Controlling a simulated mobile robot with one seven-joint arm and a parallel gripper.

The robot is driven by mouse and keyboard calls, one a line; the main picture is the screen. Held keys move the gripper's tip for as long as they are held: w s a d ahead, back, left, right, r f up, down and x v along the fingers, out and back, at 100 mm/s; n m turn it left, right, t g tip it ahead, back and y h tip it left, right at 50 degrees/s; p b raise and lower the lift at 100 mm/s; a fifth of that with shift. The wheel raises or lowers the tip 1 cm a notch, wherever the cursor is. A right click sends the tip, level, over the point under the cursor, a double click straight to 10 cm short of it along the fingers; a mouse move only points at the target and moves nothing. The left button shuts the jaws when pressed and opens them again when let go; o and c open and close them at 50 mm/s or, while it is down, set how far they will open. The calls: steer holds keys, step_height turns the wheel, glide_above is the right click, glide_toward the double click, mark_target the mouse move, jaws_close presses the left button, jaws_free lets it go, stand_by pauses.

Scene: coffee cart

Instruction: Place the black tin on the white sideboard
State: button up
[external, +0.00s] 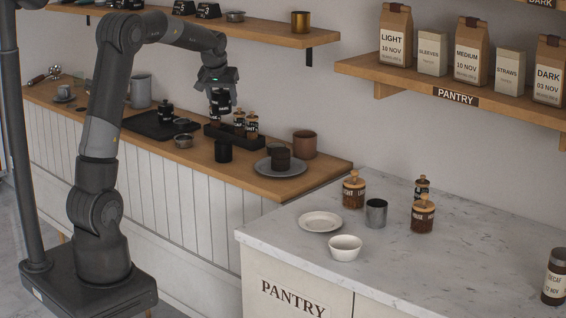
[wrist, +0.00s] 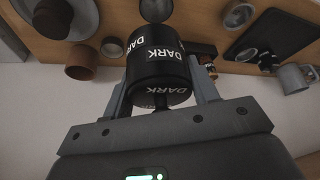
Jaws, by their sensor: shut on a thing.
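My gripper (external: 217,84) is shut on a black tin (external: 220,103), held above the wooden counter on the left. In the wrist view the tin (wrist: 158,62) is a dark cylinder with white DARK lettering, between the two fingers of my gripper (wrist: 160,82). In the external view the tin is small and partly covered by the fingers. A cabinet with a pale marble top (external: 455,268) and a cream front marked PANTRY, likely the white sideboard, stands at the right, apart from the tin.
The marble top bears a plate (external: 320,222), a white bowl (external: 345,248), a metal cup (external: 376,213) and several lidded jars. Its front middle is clear. Below my gripper, a dark tray (external: 225,135) holds jars. The pantry shelf (external: 440,86) overhangs the right.

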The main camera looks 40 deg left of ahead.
mark_target(222, 114)
steer(key=f, duration=0.5)
steer(key=shift+w+a+f, duration=0.1)
steer(key=shift+a+f, duration=0.1)
steer(key=shift+a, duration=0.05)
steer(key=a+f, duration=0.2)
steer(key=a, duration=0.1)
steer(key=w+a+f, duration=0.1)
steer(key=a+f, duration=0.1)
steer(key=a, duration=0.2)
steer(key=a+f, duration=0.2)
steer(key=a, duration=0.1)
steer(key=shift+w+a+f, duration=0.3)
steer(key=shift+w+a, duration=0.05)
steer(key=shift+f, duration=1.95)
steer(key=shift+f, duration=0.15)
steer(key=o, duration=1.1)
steer(key=shift+s+r, duration=0.1)
steer(key=shift+r, duration=0.35)
steer(key=v, duration=1.1)
steer(key=shift+s+d+r, duration=0.15)
